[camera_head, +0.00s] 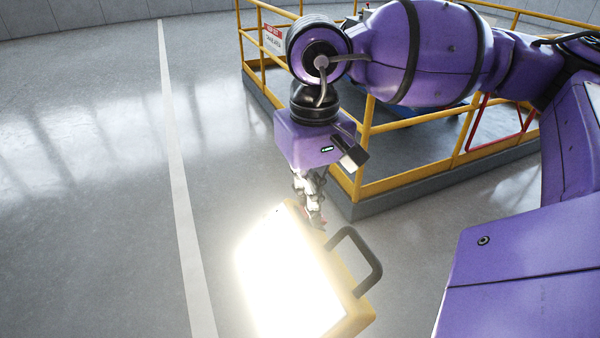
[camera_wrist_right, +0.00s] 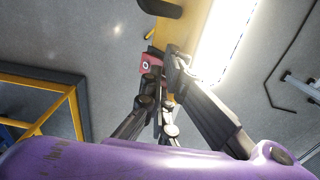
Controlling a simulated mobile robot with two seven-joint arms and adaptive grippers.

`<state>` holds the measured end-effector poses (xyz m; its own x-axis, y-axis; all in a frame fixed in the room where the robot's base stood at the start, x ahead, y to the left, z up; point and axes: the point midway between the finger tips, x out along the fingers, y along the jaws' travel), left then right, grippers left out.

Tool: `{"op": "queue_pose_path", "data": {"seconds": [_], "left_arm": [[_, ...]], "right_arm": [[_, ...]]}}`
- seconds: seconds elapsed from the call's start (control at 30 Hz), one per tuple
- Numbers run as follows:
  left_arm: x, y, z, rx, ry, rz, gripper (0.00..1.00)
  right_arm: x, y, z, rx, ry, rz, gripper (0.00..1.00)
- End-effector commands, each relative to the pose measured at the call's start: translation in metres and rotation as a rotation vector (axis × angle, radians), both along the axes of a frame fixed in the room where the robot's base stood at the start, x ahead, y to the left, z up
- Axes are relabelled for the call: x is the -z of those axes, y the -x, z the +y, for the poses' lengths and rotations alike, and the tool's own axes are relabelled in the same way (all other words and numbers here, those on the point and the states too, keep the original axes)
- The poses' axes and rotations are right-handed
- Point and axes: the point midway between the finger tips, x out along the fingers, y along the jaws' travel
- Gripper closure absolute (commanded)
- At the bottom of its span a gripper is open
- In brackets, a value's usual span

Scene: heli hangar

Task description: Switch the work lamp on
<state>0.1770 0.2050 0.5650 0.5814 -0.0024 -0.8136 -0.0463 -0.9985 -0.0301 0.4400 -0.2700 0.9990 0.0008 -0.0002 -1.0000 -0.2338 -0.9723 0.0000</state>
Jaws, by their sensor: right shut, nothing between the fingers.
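The work lamp (camera_head: 292,277) stands in the lower middle of the head view. It has a yellow body and a dark handle (camera_head: 372,262) on its right side, and its front panel glows bright white. In the right wrist view the lamp's yellow housing (camera_wrist_right: 177,34) and lit panel show at the top. A red part with a round mark (camera_wrist_right: 146,66) sits on the lamp's edge there. My right gripper (camera_head: 316,218) points down at the lamp's top edge, shut and empty. In the wrist view its fingertips (camera_wrist_right: 162,62) are right by the red part; I cannot tell whether they touch. My left gripper is not in view.
A yellow-railed platform (camera_head: 420,123) with a grey base stands behind my right arm. A sign (camera_head: 273,40) hangs on its rail. The grey floor (camera_head: 90,200) to the left is open, with a white line (camera_head: 180,190) along it.

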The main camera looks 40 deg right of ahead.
Motion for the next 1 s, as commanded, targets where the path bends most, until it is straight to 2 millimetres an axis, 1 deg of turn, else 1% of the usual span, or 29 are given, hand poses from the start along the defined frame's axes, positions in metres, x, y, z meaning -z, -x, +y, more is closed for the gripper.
{"op": "queue_pose_path", "data": {"seconds": [0.13, 0.27, 0.57, 1.0], "left_arm": [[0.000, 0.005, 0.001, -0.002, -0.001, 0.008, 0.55], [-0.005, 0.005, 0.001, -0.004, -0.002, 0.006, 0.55], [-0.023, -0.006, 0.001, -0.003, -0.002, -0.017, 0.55], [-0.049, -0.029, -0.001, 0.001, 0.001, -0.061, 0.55]], "right_arm": [[-0.001, 0.000, 0.000, 0.000, 0.000, 0.001, 1.00], [-0.008, 0.000, 0.000, 0.000, -0.001, 0.000, 1.00], [-0.033, 0.000, 0.000, 0.000, -0.001, -0.001, 1.00], [-0.068, 0.000, 0.000, 0.000, 0.000, -0.001, 1.00]]}}
